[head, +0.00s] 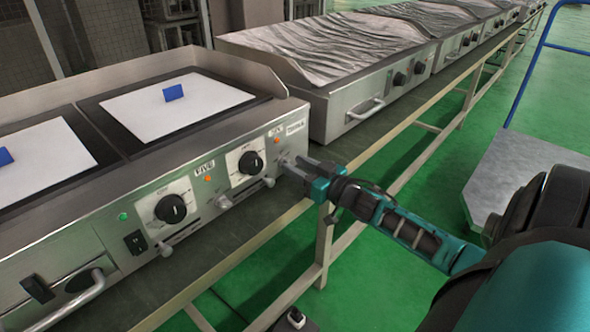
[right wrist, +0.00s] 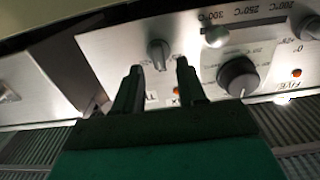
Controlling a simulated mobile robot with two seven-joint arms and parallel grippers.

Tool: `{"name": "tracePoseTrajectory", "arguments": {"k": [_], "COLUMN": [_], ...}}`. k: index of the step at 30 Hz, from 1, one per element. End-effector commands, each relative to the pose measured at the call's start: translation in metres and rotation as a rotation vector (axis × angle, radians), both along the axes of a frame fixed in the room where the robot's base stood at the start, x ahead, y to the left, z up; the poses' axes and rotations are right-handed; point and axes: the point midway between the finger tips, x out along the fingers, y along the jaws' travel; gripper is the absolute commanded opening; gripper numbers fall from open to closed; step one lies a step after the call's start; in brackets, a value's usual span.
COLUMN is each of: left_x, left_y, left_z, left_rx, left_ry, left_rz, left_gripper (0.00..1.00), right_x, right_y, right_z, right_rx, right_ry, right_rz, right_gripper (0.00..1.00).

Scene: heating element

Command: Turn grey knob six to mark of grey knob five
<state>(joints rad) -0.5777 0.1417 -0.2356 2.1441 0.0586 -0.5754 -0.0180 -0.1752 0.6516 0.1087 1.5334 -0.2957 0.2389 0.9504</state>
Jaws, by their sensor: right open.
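In the right wrist view, a grey knob (right wrist: 158,53), apparently grey knob six, sits on the steel panel with its grip bar roughly upright in the picture. My right gripper (right wrist: 158,67) is open, its two fingertips on either side of this knob; I cannot tell whether they touch it. In the head view my right gripper (head: 292,166) reaches the right end of the front panel and mostly hides that knob. Another grey knob (right wrist: 312,27), perhaps grey knob five, is cut by the right wrist view's edge; its mark is unclear. My left gripper is out of view.
Black dials (head: 250,162) and (right wrist: 238,76) stand on the panel, with orange lamps (head: 277,141) and small silver levers (head: 224,201) near them. A FIVE label (head: 204,167) is readable. A second griddle (head: 345,110) stands beyond a gap.

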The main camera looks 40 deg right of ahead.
Motion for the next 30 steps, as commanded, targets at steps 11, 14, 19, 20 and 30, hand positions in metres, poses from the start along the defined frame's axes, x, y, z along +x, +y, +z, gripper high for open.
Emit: {"name": "tracePoseTrajectory", "arguments": {"k": [11,14,19,20,30], "left_x": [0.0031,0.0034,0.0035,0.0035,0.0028], "left_y": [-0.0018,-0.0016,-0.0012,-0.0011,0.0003], "left_z": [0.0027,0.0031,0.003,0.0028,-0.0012], "left_rx": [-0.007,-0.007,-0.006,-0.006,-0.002], "left_ry": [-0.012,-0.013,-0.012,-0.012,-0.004], "left_rz": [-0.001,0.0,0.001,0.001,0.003], "left_gripper": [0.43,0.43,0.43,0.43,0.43], "right_x": [0.0135,0.0133,0.0131,0.013,0.0129], "right_y": [0.0011,0.0011,0.0012,0.0012,0.0013], "right_z": [0.0003,0.0003,0.0003,0.0003,0.0002], "right_rx": [-0.002,-0.002,-0.002,-0.002,-0.001], "right_ry": [0.001,0.001,0.0,0.0,0.0], "right_rz": [0.0,0.0,0.0,0.0,0.0], "right_gripper": [0.4,0.4,0.26,0.23,0.0]}}
